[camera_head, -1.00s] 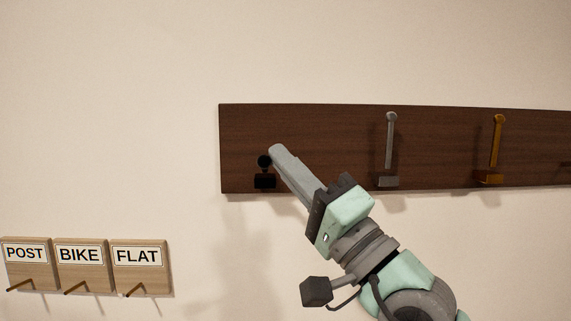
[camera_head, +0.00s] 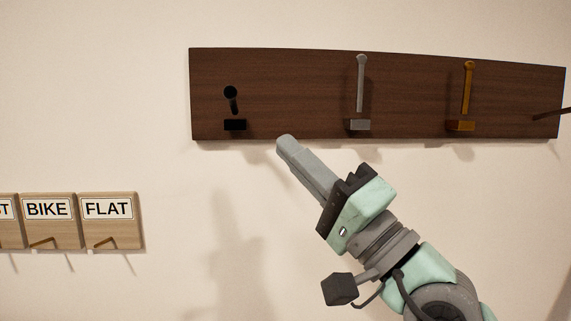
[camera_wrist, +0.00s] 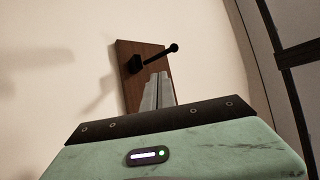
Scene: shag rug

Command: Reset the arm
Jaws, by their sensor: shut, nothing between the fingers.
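My gripper (camera_head: 286,141) is shut and empty, its grey fingers pointing up and to the left. In the head view the fingertips show just below the lower edge of a dark wooden board (camera_head: 298,98) on the wall. In the wrist view my gripper (camera_wrist: 159,80) shows its closed fingers in front of the board (camera_wrist: 128,62). The black hook (camera_head: 233,100) at the board's left end is apart from the fingers in the head view. It also shows in the wrist view (camera_wrist: 158,54), sticking out from the board.
A grey hook (camera_head: 361,90) and a brass hook (camera_head: 467,92) are on the board further right, and another peg (camera_head: 550,112) is at the right edge. Small plaques labelled BIKE (camera_head: 47,233) and FLAT (camera_head: 110,233), with pegs, are at lower left. The wall between is bare.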

